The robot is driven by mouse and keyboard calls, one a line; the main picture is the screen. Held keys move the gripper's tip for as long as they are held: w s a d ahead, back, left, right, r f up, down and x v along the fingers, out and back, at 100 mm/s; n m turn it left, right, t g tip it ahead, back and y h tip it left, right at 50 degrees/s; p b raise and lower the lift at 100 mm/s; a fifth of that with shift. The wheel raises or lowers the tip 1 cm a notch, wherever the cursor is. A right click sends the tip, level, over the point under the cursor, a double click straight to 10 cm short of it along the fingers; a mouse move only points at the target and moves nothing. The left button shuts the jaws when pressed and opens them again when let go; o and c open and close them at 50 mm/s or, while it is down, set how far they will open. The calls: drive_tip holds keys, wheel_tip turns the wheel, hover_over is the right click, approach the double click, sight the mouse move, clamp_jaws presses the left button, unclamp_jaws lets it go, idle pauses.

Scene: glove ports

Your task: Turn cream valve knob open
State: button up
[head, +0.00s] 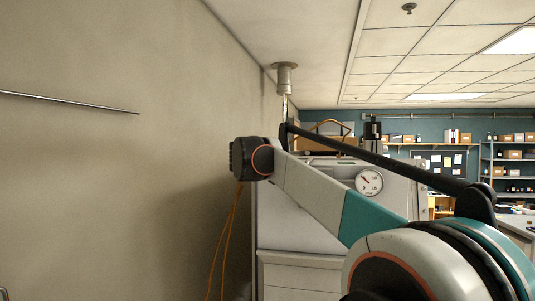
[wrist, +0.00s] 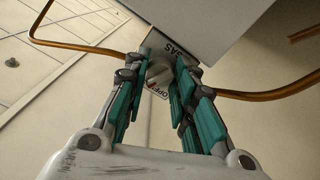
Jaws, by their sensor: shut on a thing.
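The cream valve knob (wrist: 158,73) shows in the wrist view between the teal-padded fingers of my gripper (wrist: 166,58). The gripper is shut on it. In the head view the knob and gripper are hidden; only my arm shows.
A copper-coloured pipe (wrist: 82,47) runs on both sides of the knob. In the head view a grey cabinet with a round gauge (head: 369,181) stands behind my arm. A plain wall (head: 110,190) fills the left. Shelves (head: 510,165) stand far right.

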drive_tip(key=o, duration=1.1)
drive_tip(key=shift+a, duration=0.1)
